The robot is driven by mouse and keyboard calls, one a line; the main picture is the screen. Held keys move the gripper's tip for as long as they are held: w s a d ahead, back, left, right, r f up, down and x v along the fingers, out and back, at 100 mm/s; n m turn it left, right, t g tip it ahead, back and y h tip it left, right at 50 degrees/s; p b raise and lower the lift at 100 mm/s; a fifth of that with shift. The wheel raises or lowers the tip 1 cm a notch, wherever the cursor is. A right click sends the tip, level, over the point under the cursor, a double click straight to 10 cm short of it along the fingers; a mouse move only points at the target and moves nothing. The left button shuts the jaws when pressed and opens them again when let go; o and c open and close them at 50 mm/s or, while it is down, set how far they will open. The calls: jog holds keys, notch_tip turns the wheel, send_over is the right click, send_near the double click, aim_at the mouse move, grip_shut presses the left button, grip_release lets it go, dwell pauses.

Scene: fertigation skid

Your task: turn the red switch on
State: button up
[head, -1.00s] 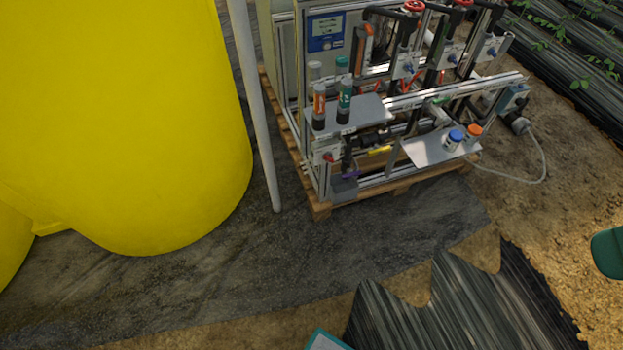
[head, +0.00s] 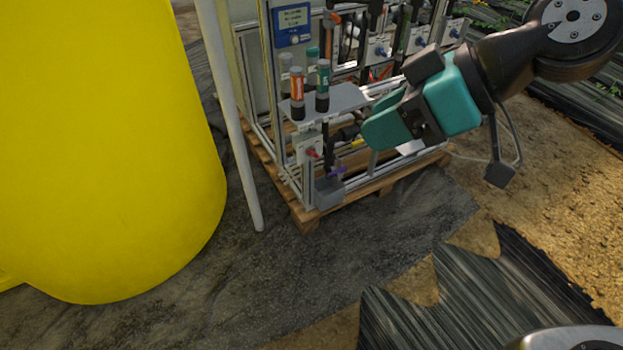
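The red switch (head: 313,154) is a small red handle on a pale plate (head: 306,147) at the lower front-left post of the skid. My gripper (head: 369,133), teal and dark grey, reaches in from the right and points left towards the post. It appears to the right of the red switch, with a clear gap between them in the picture. I see it from the side, so its finger opening does not show. It hides part of the skid's front right. The switch's exact setting is too small to read.
A shelf (head: 345,98) with orange- and green-labelled bottles stands above the switch. A grey box (head: 328,192) and a purple handle (head: 337,171) are below it. A pale pole (head: 232,125) and large yellow tank (head: 110,150) stand left. Dark ground in front is open.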

jog(key=w+a+f+n+t+y+b, duration=0.1)
jog(key=w+a+f+n+y+b, duration=0.1)
jog(key=w+f+b, duration=0.4)
jog(key=w+a+f+n+t+y+b, duration=0.1)
jog(key=a+f+b, duration=0.25)
jog(key=f, duration=0.45)
jog(key=t+h+b, duration=0.2)
jog(key=t+b, duration=0.9)
jog(key=b, duration=0.1)
send_near(315, 156)
jog(key=shift+m, duration=0.4)
jog(key=shift+p+x, duration=0.6)
jog(key=shift+x, duration=3.9)
